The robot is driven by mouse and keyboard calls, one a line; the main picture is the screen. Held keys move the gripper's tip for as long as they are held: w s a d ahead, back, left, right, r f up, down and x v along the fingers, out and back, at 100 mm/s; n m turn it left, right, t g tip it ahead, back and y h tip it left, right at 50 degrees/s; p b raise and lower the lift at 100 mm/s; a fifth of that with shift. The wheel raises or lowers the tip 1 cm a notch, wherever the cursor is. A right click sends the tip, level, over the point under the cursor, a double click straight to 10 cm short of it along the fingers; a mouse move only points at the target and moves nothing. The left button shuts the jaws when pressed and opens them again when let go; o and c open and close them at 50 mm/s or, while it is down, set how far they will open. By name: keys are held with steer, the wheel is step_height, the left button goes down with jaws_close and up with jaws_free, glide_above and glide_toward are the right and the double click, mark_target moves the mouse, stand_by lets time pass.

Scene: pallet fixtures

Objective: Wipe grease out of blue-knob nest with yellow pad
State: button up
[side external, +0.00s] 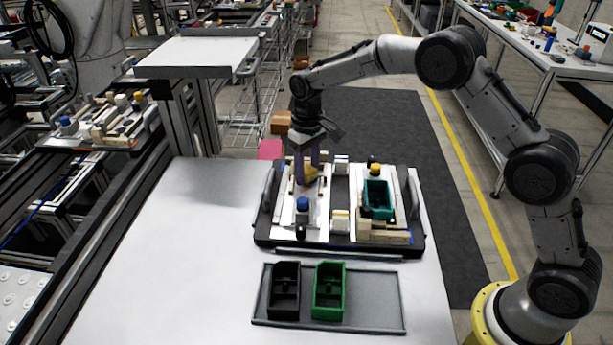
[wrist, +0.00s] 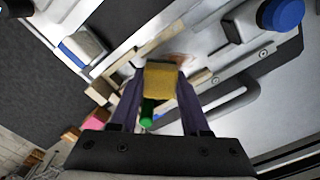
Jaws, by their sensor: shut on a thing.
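My gripper (side external: 308,165) points down over the left nest of the pallet, its purple fingers shut on the yellow pad (side external: 311,174). In the wrist view the pad (wrist: 160,80) sits between the fingertips (wrist: 156,95), with a green rounded piece (wrist: 147,112) below it. The blue knob (side external: 303,203) stands on the near part of this nest's white plate (side external: 319,215); it also shows in the wrist view (wrist: 284,14). A faint brownish patch (wrist: 181,58) shows beside the pad, partly hidden by it. I cannot tell whether the pad touches the nest floor.
The right nest holds a teal bin (side external: 378,197) near a yellow knob (side external: 376,168). The dark pallet (side external: 262,238) has raised side handles. In front, a grey tray (side external: 375,305) carries a black bin (side external: 284,290) and a green bin (side external: 329,290). The white table (side external: 190,260) is clear at left.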

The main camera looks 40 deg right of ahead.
steer(key=shift+w+d, duration=0.35)
steer(key=shift+d, duration=0.05)
steer(key=shift+s+a, duration=2.35)
steer(key=shift+a, duration=0.05)
step_height(320, 180, up, 8)
